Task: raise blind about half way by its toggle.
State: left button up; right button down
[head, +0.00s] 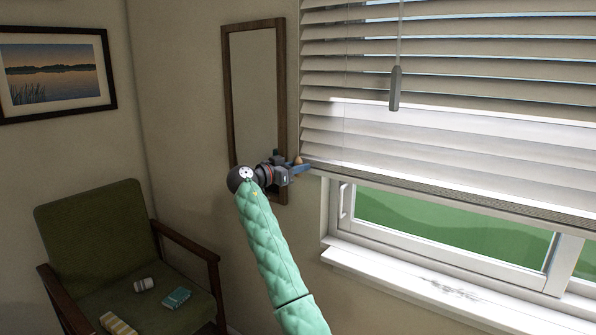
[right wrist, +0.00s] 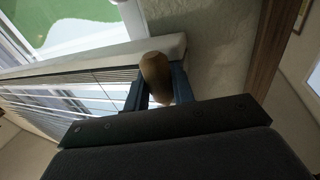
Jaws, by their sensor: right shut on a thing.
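The blind (head: 450,150) has pale slats and hangs over the upper part of the window, its bottom rail (head: 450,192) level with my right gripper and bare glass below. The toggle (head: 298,160) is a small brown wooden knob beside the blind's lower left corner. My right gripper (head: 301,167) is shut on it. In the right wrist view the toggle (right wrist: 155,70) stands between the two blue fingers of the gripper (right wrist: 158,90). My left gripper is not in view.
A grey wand (head: 395,88) hangs in front of the slats. A dark-framed mirror (head: 282,110) is on the wall just behind my gripper. The white sill (head: 400,280) juts out below. A green armchair (head: 95,230) with small items on its seat stands at left.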

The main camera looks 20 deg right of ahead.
aim_at(298, 177)
jog(key=f, duration=0.3)
jog(key=shift+a+f, duration=0.2)
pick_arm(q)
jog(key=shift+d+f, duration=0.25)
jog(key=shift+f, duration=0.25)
pick_arm(e)
jog(key=shift+f, duration=0.1)
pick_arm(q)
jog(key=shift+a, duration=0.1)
pick_arm(e)
jog(key=shift+s+d, duration=0.1)
jog(key=c, duration=1.3)
grip_release()
jog(key=shift+o, duration=0.3)
jog(key=shift+d, duration=0.1)
jog(key=shift+r, duration=0.35)
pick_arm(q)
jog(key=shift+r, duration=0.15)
pick_arm(e)
jog(key=shift+r, duration=0.1)
jog(key=shift+r, duration=0.1)
